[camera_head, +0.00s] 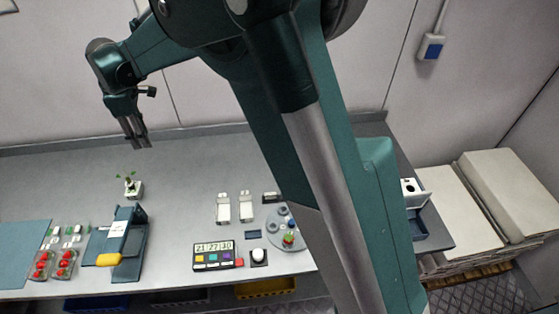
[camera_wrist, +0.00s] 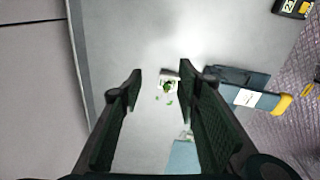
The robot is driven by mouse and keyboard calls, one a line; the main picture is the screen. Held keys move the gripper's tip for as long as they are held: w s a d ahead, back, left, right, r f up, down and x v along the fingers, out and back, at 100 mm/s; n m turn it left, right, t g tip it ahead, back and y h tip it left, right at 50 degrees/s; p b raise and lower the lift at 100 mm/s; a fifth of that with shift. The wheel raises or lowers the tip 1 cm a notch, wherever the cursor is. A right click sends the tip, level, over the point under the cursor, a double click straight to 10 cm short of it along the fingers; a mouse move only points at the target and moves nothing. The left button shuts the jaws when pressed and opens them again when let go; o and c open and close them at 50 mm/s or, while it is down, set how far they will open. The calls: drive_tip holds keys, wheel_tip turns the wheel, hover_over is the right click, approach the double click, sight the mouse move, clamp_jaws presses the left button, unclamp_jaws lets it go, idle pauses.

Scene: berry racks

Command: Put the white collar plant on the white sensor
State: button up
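A small green-leaved plant (camera_head: 129,182) stands at the left of the bench, in or on a white block (camera_head: 137,192); I cannot tell whether the white is its collar. In the wrist view the plant (camera_wrist: 168,86) and white block (camera_wrist: 167,75) lie between and beyond my fingers. My gripper (camera_head: 138,146) is above and behind the plant, pointing down, apart from it. The wrist view shows my gripper (camera_wrist: 160,72) open and empty. Two white upright units (camera_head: 223,208) (camera_head: 246,207) stand mid-bench; I cannot tell whether one is the white sensor.
A teal press-like device (camera_head: 127,235) with a yellow handle stands in front of the plant. Red berry packs (camera_head: 64,264) are at left. A timer (camera_head: 213,254), a white-domed button (camera_head: 258,256) and a round grey tray (camera_head: 296,240) are further right. The bench behind the plant is clear.

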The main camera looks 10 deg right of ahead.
drive_tip(key=s+d+r+m+t, duration=0.1)
drive_tip(key=s+d+r+m, duration=0.3)
drive_tip(key=d, duration=0.7)
drive_tip(key=d+r+m+t, duration=0.15)
drive_tip(key=d+r, duration=0.35)
drive_tip(key=d, duration=0.6)
drive_tip(key=s+d+r+m, duration=0.3)
drive_tip(key=d+r, duration=0.2)
drive_tip(key=d, duration=0.6)
drive_tip(key=s+d+f+m+t, duration=0.2)
drive_tip(key=s+d+m, duration=0.3)
drive_tip(key=s+d, duration=0.6)
drive_tip(key=s+d+f+m+t, duration=0.2)
drive_tip(key=s+d+m, duration=0.4)
drive_tip(key=s+d, duration=0.5)
drive_tip(key=shift+s+d+f+h, duration=0.3)
drive_tip(key=shift+d+f, duration=0.55)
drive_tip(key=shift+d, duration=0.9)
drive_tip(key=shift+f, duration=0.1)
wheel_tip(320, 180, down, 9)
drive_tip(key=b, duration=0.9)
